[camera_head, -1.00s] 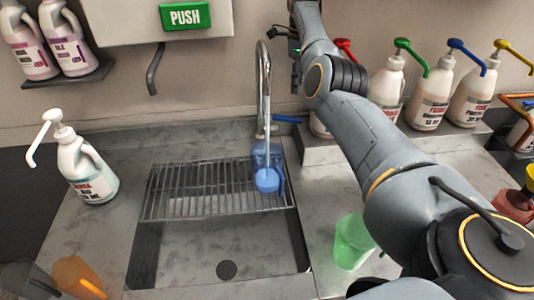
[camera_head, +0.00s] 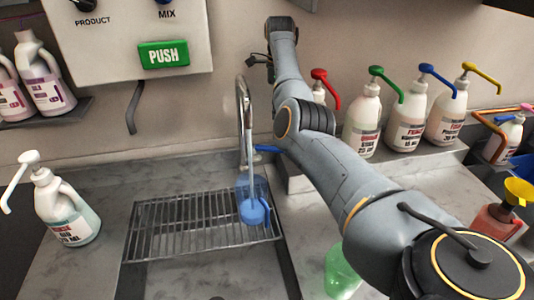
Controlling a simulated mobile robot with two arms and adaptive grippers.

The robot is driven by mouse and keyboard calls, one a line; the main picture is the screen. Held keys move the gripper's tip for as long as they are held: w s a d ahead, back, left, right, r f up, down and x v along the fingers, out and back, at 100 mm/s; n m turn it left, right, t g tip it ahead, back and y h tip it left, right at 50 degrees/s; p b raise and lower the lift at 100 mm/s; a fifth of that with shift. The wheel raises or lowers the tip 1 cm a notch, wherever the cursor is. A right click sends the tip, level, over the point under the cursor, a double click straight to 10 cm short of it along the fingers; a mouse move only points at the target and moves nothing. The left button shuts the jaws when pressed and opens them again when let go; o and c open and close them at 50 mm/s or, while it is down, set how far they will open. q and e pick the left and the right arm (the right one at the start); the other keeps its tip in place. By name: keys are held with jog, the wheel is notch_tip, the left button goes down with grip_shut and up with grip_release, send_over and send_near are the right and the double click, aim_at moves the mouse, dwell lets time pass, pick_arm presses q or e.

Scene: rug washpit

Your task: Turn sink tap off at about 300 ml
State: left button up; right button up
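A tall curved metal tap (camera_head: 241,105) stands behind the sink, with a blue lever (camera_head: 267,149) sticking out to the right. A clear blue jug (camera_head: 243,188) stands upright on the wire rack under the spout. A pale stream seems to run from the spout into it. A lighter blue patch shows low in the jug; I cannot read a level or marks. My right arm reaches from the lower right to the wall. Its small dark gripper (camera_head: 258,62) is above and right of the tap, apart from the lever; its fingers are unclear. My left gripper is out of view.
The wire rack (camera_head: 160,232) spans the sink. A white pump bottle (camera_head: 62,210) stands left. Several pump bottles with coloured spouts (camera_head: 408,120) line the right ledge. A green cup (camera_head: 341,272) is partly behind my arm. A dispenser with a green PUSH button (camera_head: 163,54) hangs above.

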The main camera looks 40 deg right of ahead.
aim_at(277, 148)
notch_tip(277, 148, down, 12)
jog(key=p, duration=0.3)
jog(key=shift+f+p, duration=0.15)
jog(key=shift+p, duration=0.2)
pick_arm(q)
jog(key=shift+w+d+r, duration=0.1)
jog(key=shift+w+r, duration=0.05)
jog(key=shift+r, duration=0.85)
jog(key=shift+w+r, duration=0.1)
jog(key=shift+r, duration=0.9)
pick_arm(e)
jog(key=shift+s+f, duration=0.1)
jog(key=shift+f, duration=0.55)
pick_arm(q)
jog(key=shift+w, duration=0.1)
pick_arm(e)
grip_shut()
